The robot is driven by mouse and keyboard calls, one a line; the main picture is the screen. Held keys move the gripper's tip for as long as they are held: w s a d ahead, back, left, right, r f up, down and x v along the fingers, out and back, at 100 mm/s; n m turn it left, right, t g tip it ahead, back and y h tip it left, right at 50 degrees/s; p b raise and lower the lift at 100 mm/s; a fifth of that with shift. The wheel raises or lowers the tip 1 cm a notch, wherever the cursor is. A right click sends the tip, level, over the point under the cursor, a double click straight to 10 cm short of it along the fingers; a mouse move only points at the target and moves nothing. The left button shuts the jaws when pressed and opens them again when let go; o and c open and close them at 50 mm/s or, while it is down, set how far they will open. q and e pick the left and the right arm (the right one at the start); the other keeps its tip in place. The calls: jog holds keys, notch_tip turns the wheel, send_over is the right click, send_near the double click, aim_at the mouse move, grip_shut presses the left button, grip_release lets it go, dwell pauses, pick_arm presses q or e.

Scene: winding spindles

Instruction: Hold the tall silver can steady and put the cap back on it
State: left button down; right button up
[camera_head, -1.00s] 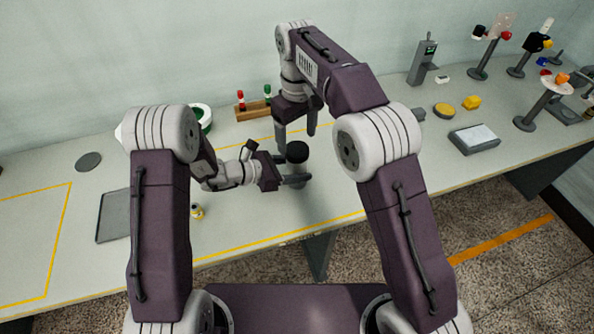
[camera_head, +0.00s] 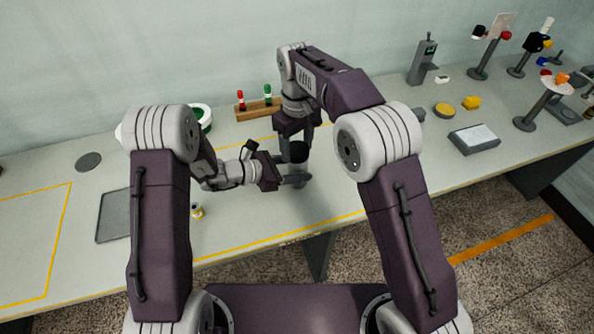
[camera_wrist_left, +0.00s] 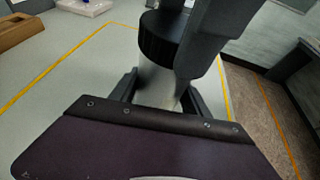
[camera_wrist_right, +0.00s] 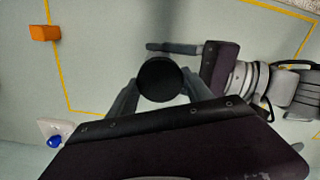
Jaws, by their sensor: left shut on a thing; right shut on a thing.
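The tall silver can (camera_head: 299,170) stands upright on the table. My left gripper (camera_head: 290,172) is shut on its body from the left; the can also shows between the jaws in the left wrist view (camera_wrist_left: 155,86). The black ribbed cap (camera_head: 299,152) sits on top of the can, looking level. My right gripper (camera_head: 297,144) points down from above and is shut on the cap, one finger on each side. The cap's round top faces the right wrist view (camera_wrist_right: 160,79). Whether the cap is fully seated is hard to tell.
A wooden rack (camera_head: 258,109) with red and green pieces stands behind. A grey tray (camera_head: 115,215) and a small yellow-white item (camera_head: 197,211) lie to the left. A grey box (camera_head: 474,138) and stands are at the right. The table right of the can is fairly clear.

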aim_at(288, 169)
jog(key=o, duration=1.6)
notch_tip(288, 169, up, 8)
jog(key=shift+f, duration=0.25)
pick_arm(q)
jog(key=shift+c, duration=2.2)
grip_release()
jog(key=shift+a, duration=0.1)
jog(key=v, duration=0.9)
jog(key=shift+r, duration=0.1)
pick_arm(e)
jog(key=shift+r, duration=0.1)
